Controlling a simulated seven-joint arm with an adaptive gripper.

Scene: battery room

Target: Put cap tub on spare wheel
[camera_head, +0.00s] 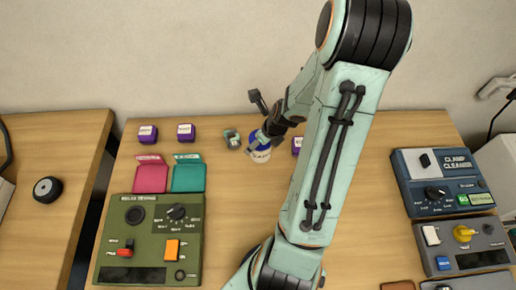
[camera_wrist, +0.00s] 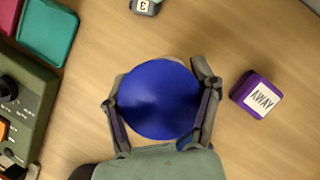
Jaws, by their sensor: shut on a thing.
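The cap tub (camera_head: 261,155) is a small round blue container with a white label band, its print too small to read. From above, in the wrist view, its blue round top (camera_wrist: 158,98) fills the space between my fingers. My gripper (camera_head: 262,140) is shut on it, one finger on each side; it also shows in the wrist view (camera_wrist: 160,104). Whether the tub touches the table I cannot tell. The spare wheel (camera_head: 47,189), a black wheel with a pale hub, lies on the separate left table. It is outside the wrist view.
Purple blocks (camera_head: 148,133) stand at the back; one labelled AWAY (camera_wrist: 257,94) is right of my gripper. A small grey item (camera_head: 231,139) is close left. Pink (camera_head: 151,174) and teal (camera_head: 188,174) trays and a green control box (camera_head: 150,238) lie left. A dark gap separates the tables.

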